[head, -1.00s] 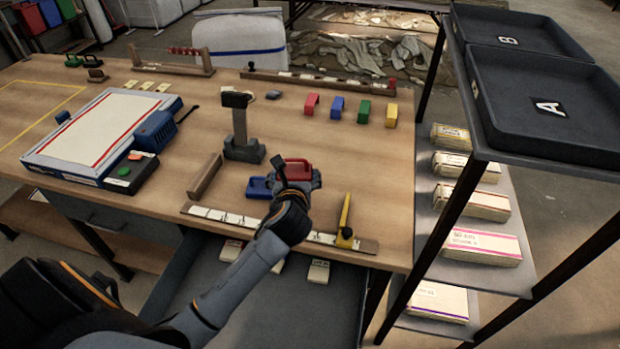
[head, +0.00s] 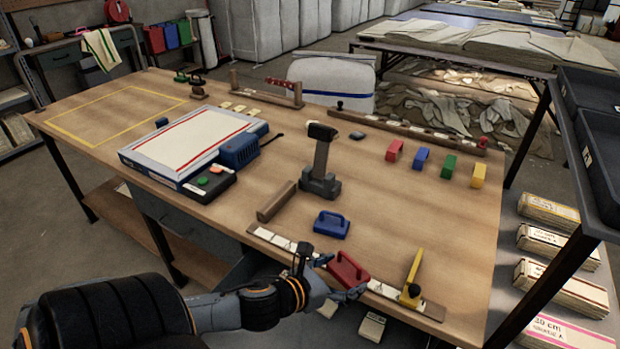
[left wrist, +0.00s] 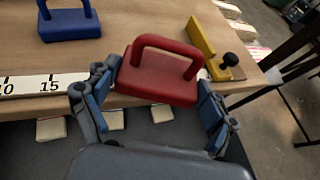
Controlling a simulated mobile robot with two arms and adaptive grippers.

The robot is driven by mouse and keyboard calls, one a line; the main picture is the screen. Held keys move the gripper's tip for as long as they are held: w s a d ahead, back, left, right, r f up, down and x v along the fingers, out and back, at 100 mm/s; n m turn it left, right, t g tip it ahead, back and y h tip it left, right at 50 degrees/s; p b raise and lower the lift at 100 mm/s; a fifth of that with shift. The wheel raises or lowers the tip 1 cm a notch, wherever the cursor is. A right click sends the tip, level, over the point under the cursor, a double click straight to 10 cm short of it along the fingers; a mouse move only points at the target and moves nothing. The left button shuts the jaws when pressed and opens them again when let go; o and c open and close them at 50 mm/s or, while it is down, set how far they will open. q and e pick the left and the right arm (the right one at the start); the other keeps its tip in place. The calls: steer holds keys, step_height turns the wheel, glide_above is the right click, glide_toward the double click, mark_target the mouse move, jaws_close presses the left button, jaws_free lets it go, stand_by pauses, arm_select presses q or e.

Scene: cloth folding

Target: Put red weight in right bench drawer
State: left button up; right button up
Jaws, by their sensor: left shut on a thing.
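The red weight (head: 345,269), a block with a loop handle, is between the fingers of my left gripper (head: 328,274) at the table's front edge. In the left wrist view the red weight (left wrist: 157,84) sits between the two blue-padded fingers, handle up, and my left gripper (left wrist: 158,90) is shut on it. The open grey drawer (left wrist: 25,152) shows below the table edge, with several pale cards in it. In the head view my arm and the table hide much of the drawer. My right gripper is not in view.
A blue weight (head: 331,225) stands on the bench (head: 400,210) behind the ruler strip (head: 270,237). A yellow stop (head: 412,280) is right of the red weight. A dark upright tool (head: 320,165) and a wooden block (head: 277,201) stand farther back. Shelves flank the right side.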

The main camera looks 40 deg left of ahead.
mark_target(299, 348)
arm_select(q)
steer(key=s+d+f+m+g+h+b, duration=0.25)
steer(key=s+d+f+m+h, duration=0.25)
steer(key=s, duration=0.4)
steer(key=s+d+f+m+g+h+b, duration=0.1)
steer(key=s+d+f+m+g+h, duration=0.35)
steer(key=s, duration=0.55)
steer(key=shift+t, duration=0.9)
steer(key=w+a+f, duration=0.2)
steer(key=w+f, duration=0.1)
steer(key=w+a+f+b, duration=0.1)
steer(key=w+a+f, duration=0.1)
steer(key=w, duration=0.2)
steer(key=w+a+f+b, duration=0.1)
steer(key=w+a+f, duration=0.1)
steer(key=w+f, duration=0.1)
steer(key=shift+w+a+f, duration=0.1)
steer(key=shift+w+f, duration=0.05)
steer(key=shift+f, duration=0.15)
steer(key=shift+w+a+f+b, duration=0.35)
steer(key=shift+w+f, duration=0.1)
steer(key=shift+f, duration=0.25)
step_height(299, 348, down, 3)
steer(key=shift+w+f, duration=0.1)
